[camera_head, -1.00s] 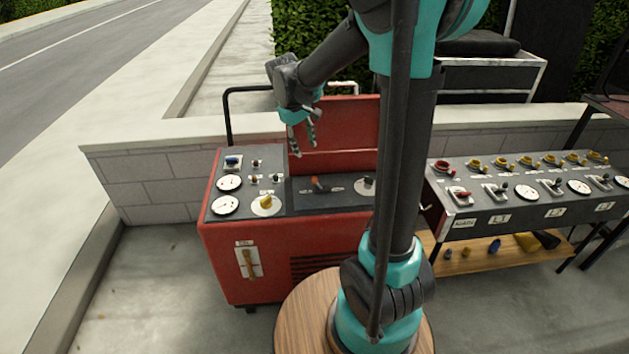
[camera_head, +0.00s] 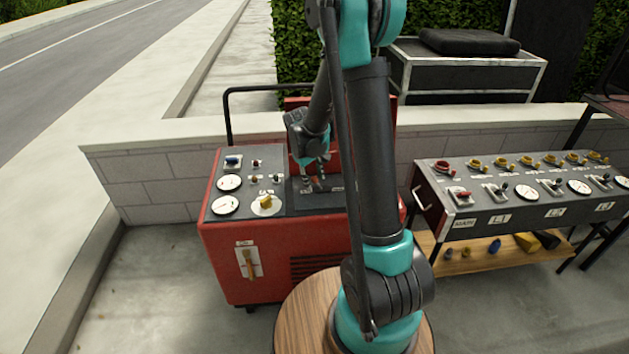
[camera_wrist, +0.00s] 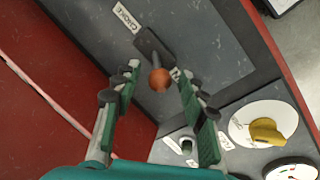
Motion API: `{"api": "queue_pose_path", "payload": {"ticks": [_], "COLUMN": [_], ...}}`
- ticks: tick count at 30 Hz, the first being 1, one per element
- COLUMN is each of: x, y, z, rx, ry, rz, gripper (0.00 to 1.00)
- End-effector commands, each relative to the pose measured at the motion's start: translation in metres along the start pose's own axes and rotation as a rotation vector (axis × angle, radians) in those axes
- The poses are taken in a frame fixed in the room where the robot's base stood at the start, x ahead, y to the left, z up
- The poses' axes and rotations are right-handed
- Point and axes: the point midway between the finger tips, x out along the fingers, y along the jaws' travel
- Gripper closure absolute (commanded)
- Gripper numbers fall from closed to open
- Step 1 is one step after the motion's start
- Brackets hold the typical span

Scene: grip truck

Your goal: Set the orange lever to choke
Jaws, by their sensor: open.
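The orange lever (camera_wrist: 160,79) shows in the wrist view, a dark stem with an orange knob rising from a dark slotted plate. A label reading CHOKE (camera_wrist: 126,18) lies beyond the upper end of that plate. Another label is partly hidden near the knob. My gripper (camera_wrist: 158,95) is open, with one finger on each side of the knob; I cannot tell whether either touches it. In the head view my gripper (camera_head: 313,181) is low over the dark panel of the red machine (camera_head: 222,257), and the lever is hidden or too small to make out there.
A yellow knob (camera_head: 265,202) and round gauges (camera_head: 225,205) sit on the panel left of my gripper. The red lid stands up behind. A grey control console (camera_head: 470,228) with several switches stands to the right. A block wall (camera_head: 140,190) runs behind.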

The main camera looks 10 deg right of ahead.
Motion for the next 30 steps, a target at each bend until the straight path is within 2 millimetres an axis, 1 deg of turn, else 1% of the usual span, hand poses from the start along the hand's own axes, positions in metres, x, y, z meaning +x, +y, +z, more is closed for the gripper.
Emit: {"api": "queue_pose_path", "payload": {"ticks": [1,5,13,14,21,24,30], "x": [0.0041,0.0091,0.01,0.01,0.0098,0.0098,0.0097], "y": [0.0,0.0,-0.0001,0.0,-0.0001,-0.0001,0.0005], "z": [0.0002,0.0002,0.0003,0.0003,0.0003,0.0003,0.0007], "rx": [0.0,0.0,0.0,0.0,0.0,0.0,0.001], "ry": [0.0,0.0,0.0,0.0,0.0,0.0,0.003], "rz": [0.0,0.0,0.0,0.0,0.0,0.0,-0.004], "gripper": [0.58,0.58,0.58,0.6,0.9,1.0,1.0]}}
